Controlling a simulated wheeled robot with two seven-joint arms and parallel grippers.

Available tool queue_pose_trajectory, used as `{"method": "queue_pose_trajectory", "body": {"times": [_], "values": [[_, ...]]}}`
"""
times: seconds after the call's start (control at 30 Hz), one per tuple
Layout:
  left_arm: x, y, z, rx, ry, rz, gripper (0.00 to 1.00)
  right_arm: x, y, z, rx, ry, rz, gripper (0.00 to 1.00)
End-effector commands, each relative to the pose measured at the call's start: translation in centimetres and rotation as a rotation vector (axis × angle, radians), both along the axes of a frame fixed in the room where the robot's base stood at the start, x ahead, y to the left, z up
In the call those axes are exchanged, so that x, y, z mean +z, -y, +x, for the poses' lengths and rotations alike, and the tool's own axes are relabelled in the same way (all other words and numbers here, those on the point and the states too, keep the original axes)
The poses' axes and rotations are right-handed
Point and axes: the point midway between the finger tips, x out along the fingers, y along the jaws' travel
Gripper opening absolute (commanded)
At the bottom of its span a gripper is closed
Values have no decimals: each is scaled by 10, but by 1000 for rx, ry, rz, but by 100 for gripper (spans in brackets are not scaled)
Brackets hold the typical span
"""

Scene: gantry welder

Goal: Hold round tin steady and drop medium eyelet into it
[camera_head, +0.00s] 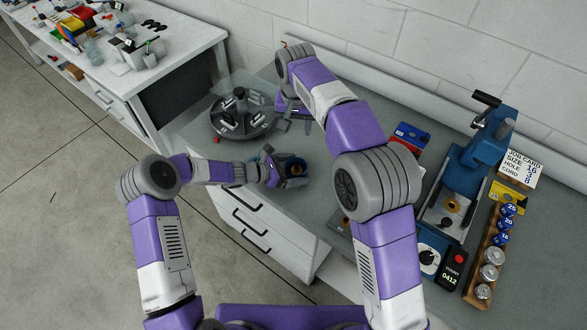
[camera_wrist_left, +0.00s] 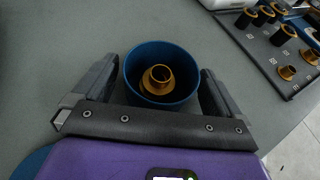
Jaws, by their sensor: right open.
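The round tin (camera_wrist_left: 134,88) is a blue open cup standing upright on the grey bench in the left wrist view. A brass eyelet (camera_wrist_left: 158,78) with a flared rim lies inside it. My left gripper (camera_wrist_left: 161,80) has a finger on each side of the tin, apparently against its wall. In the head view the tin (camera_head: 294,161) shows at the end of my left arm, at my left gripper (camera_head: 284,168). My right gripper (camera_head: 293,122) is open beyond the tin, beside the grey carousel; my arm partly hides it.
The round carousel (camera_head: 243,118) with several parts stands at the bench's left. A dark rack (camera_wrist_left: 270,50) holds black and brass pieces in the left wrist view. A blue press (camera_head: 478,160), a job card (camera_head: 521,167) and a wooden rack (camera_head: 480,258) stand at right.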

Motion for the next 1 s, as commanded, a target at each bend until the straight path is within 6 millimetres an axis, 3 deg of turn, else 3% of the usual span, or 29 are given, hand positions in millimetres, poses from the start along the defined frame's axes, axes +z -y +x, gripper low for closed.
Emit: {"method": "queue_pose_trajectory", "body": {"times": [0.33,0.8,1.0], "values": [[4,-8,-2,2,1,0,100,0,0,0,0,0,0,51],[38,-84,-37,2,2,1,100,0,0,0,0,0,0,51],[45,-100,-44,1,0,0,100,0,0,0,0,0,0,51]]}}
